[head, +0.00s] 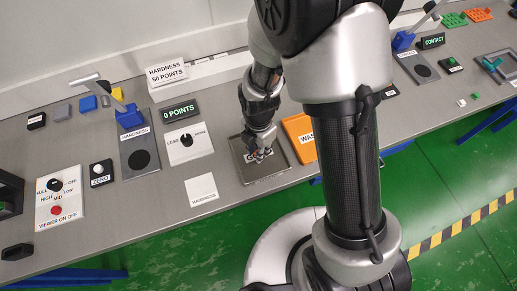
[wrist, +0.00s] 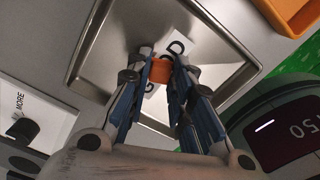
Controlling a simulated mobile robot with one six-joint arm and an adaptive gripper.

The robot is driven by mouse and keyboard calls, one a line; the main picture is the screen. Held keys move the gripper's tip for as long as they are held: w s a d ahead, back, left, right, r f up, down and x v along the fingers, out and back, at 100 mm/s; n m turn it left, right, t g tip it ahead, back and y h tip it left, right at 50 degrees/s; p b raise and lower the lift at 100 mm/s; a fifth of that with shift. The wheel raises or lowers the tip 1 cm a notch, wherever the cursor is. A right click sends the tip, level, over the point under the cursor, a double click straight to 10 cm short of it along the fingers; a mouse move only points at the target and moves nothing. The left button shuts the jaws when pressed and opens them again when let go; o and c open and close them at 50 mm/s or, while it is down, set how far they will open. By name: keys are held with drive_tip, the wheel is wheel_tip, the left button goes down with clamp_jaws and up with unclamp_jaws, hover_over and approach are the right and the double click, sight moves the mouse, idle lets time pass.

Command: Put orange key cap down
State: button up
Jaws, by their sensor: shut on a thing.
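My gripper (wrist: 162,70) is shut on the orange key cap (wrist: 159,73), which sits between the fingertips in the wrist view. The cap is over a shallow metal tray (wrist: 98,52) with a white label in it, of which a black "D" shows. In the head view my gripper (head: 260,152) points down over the same tray (head: 243,171), inside its rim. The cap cannot be made out clearly in the head view. I cannot tell whether the cap touches the tray floor.
An orange bin (head: 299,127) stands close to the tray's right, partly hidden by my arm. A panel with a black knob (head: 187,141) and a white square plate (head: 203,190) lie to the left. The bench's front edge is close.

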drive_tip(key=shift+r, duration=0.1)
drive_tip(key=o, duration=0.7)
drive_tip(key=shift+o, duration=0.2)
drive_tip(key=s+d+r+m+t+p, duration=0.1)
drive_tip(key=d+r+m+p, duration=0.15)
drive_tip(key=r, duration=0.75)
drive_tip(key=d+r+m+p, duration=0.1)
drive_tip(key=r+m, duration=0.3)
drive_tip(key=r, duration=0.7)
drive_tip(key=s+d+r+m+t, duration=0.1)
drive_tip(key=s+d+r+m, duration=0.2)
drive_tip(key=m, duration=0.6)
drive_tip(key=s+d+r+m+t, duration=0.2)
drive_tip(key=s+d+r+m, duration=0.2)
drive_tip(key=s+r+m, duration=0.4)
drive_tip(key=shift+s+d+r+m+t, duration=0.2)
drive_tip(key=shift+s+r+m+t, duration=0.1)
drive_tip(key=shift+s+m, duration=0.7)
